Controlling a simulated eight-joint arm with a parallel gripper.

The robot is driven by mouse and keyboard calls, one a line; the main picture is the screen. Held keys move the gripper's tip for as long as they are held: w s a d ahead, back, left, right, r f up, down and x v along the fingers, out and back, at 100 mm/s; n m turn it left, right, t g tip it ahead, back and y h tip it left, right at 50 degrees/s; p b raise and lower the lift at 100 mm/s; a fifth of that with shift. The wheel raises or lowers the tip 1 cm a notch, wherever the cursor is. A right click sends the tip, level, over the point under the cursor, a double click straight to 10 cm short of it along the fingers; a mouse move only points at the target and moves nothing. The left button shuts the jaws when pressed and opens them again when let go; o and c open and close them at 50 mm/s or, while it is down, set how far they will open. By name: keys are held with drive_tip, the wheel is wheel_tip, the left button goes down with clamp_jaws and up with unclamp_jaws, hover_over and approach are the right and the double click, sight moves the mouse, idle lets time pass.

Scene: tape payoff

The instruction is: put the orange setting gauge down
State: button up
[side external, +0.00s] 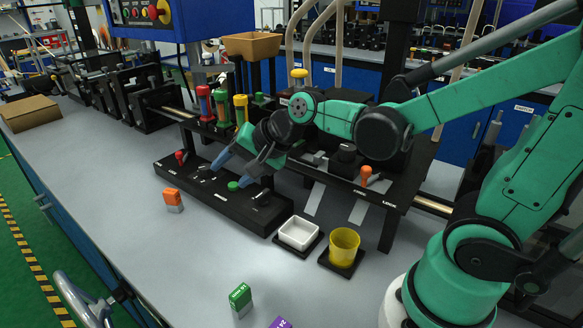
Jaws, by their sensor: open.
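The orange setting gauge (173,198) is a small block with an orange upper part and a pale lower part. It stands on the grey bench top, in front of the left part of the black control box (215,208). Nothing holds it. My gripper (231,172) is open, its blue fingertips spread over the control box, to the right of the gauge and apart from it. No object shows between the fingers.
A green button (233,186) and a red knob (180,155) are on the control box. A white dish (299,232) and a yellow cup (344,245) stand right of it. Green (240,298) and purple (281,322) blocks lie nearer the camera.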

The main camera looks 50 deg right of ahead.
drive_tip(key=s+d+n+g+h, duration=0.1)
drive_tip(key=s+n+h, duration=0.1)
drive_tip(key=s+n, duration=0.5)
drive_tip(key=n, duration=0.3)
drive_tip(key=shift+s+d+r, duration=0.15)
drive_tip(key=shift+s+d, duration=0.1)
drive_tip(key=shift+d, duration=0.15)
drive_tip(key=shift+o, duration=0.4)
drive_tip(key=shift+s+d+n+g+h, duration=0.15)
drive_tip(key=shift+s+n+g+h, duration=0.15)
drive_tip(key=shift+n, duration=0.2)
drive_tip(key=shift+w, duration=0.1)
drive_tip(key=m+t+y, duration=0.4)
drive_tip(key=m+y, duration=0.1)
drive_tip(key=m, duration=2)
hover_over(175, 192)
drive_tip(key=s+d, duration=0.1)
drive_tip(key=s, duration=0.4)
wheel_tip(175, 192, down, 6)
drive_tip(key=f+m, duration=0.1)
drive_tip(key=m, duration=0.1)
drive_tip(key=w+f+m+t, duration=0.1)
drive_tip(key=m, duration=0.1)
drive_tip(key=w+f+m, duration=0.1)
drive_tip(key=f+m, duration=0.1)
drive_tip(key=shift+w+d, duration=0.1)
drive_tip(key=shift+m+t, duration=0.3)
drive_tip(key=shift+x, duration=2.8)
